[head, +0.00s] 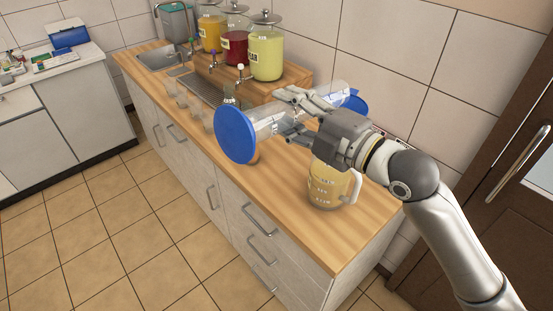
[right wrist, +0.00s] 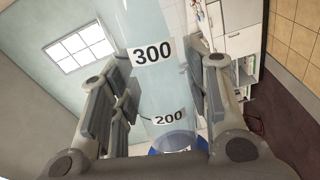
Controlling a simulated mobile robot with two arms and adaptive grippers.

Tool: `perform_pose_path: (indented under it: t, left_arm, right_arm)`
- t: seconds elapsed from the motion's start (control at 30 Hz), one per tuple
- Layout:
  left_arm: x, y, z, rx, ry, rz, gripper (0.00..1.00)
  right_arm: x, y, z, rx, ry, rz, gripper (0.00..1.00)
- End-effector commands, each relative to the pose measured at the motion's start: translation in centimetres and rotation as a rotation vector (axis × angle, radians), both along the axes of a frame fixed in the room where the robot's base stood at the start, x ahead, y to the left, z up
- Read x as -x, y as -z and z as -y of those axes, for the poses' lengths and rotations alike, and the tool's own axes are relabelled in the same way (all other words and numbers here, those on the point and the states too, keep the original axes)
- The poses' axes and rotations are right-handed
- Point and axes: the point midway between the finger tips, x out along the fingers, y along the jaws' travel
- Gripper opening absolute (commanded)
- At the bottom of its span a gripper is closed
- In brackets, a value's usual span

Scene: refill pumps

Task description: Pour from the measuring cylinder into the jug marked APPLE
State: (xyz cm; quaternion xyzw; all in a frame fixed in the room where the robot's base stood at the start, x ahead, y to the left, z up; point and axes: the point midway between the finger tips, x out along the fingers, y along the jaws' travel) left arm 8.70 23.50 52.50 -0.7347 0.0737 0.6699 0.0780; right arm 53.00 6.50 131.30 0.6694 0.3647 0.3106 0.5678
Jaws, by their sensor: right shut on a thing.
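The measuring cylinder (head: 270,122) is clear, with a large blue disc at its left end and a smaller blue part at its right end. It lies tilted, close to level, above the counter. My right gripper (head: 290,115) is shut around its middle. In the right wrist view the cylinder (right wrist: 158,85) stands between the fingers, with 300 and 200 labels; I cannot make out liquid in it. A jug (head: 325,188) with a pale handle and a yellowish look stands upright on the counter below my right gripper, partly hidden by it. Its name label is not readable. My left gripper is not in view.
Three lidded dispensers, orange (head: 211,30), red (head: 235,47) and yellow-green (head: 267,57), stand on a wooden riser (head: 289,84) at the back. Small clear glasses (head: 190,108) and a drip grate (head: 208,91) are left of the cylinder. The front right of the counter (head: 330,240) is clear.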

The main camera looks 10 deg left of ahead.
Motion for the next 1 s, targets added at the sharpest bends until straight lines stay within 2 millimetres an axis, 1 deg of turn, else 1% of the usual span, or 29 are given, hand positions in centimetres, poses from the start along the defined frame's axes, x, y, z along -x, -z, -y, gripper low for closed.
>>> perform_pose_path:
  t: [0.03, 0.13, 0.37, 0.6, 1.0]
  left_arm:
    - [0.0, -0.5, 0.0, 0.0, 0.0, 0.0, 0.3]
    - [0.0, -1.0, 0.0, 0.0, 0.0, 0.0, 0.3]
    - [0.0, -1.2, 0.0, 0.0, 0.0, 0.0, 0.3]
    - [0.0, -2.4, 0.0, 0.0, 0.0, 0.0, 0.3]
    - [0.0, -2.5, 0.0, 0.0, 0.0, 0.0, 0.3]
  right_arm:
    - [-0.1, -0.5, 0.1, -0.008, 0.0, -0.009, 0.05]
    - [-0.2, -1.0, 0.2, -0.026, 0.0, -0.037, 0.05]
    - [-0.3, -1.1, 0.3, -0.04, 0.0, -0.059, 0.05]
    - [-0.7, -2.3, 0.6, -0.071, 0.002, -0.109, 0.05]
    - [-0.8, -2.5, 0.6, -0.085, 0.001, -0.129, 0.05]
